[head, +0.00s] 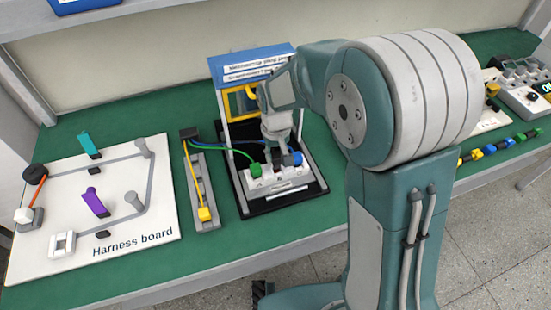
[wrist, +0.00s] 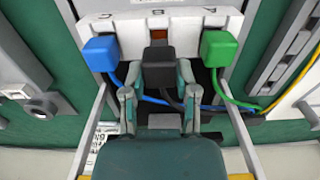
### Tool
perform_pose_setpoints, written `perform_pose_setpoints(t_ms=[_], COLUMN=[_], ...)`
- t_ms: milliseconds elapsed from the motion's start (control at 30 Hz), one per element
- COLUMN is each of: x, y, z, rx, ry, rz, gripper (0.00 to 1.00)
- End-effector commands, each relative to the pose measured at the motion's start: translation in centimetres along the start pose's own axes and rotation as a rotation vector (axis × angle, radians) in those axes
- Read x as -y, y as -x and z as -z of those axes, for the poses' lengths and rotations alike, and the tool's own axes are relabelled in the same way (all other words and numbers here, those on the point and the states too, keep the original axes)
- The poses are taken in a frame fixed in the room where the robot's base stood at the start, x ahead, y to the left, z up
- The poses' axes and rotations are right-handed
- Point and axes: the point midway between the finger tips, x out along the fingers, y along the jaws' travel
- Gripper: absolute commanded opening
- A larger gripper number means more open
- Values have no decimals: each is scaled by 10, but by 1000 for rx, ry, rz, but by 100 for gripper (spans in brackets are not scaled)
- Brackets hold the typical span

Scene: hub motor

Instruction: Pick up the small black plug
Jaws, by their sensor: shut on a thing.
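The small black plug (wrist: 158,66) is between the two fingers of my gripper (wrist: 158,82) in the wrist view. The fingers are shut on its sides. It stands in front of a middle slot showing red (wrist: 158,32) in the white socket block (wrist: 195,17); the frames do not show whether it touches the block. A blue plug (wrist: 100,52) is to its left and a green plug (wrist: 218,48) to its right, both at the block. In the head view, my gripper (head: 276,148) is over the block (head: 262,181), and the black plug is mostly hidden.
A blue-topped frame (head: 252,65) with a yellow part stands behind the block. Cables run close beside my gripper to a grey strip with a yellow plug (head: 205,213). The harness board (head: 150,225) lies left. Bare green bench shows between them.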

Motion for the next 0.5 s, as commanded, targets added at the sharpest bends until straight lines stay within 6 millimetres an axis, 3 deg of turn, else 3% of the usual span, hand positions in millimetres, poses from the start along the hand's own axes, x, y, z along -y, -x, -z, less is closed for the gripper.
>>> perform_pose_setpoints(t_ms=[367, 500], x=[2, 4], y=[68, 80], z=[-52, -84], rx=[-6, -4], ry=[1, 1], rz=[0, 0], gripper=[2, 2])
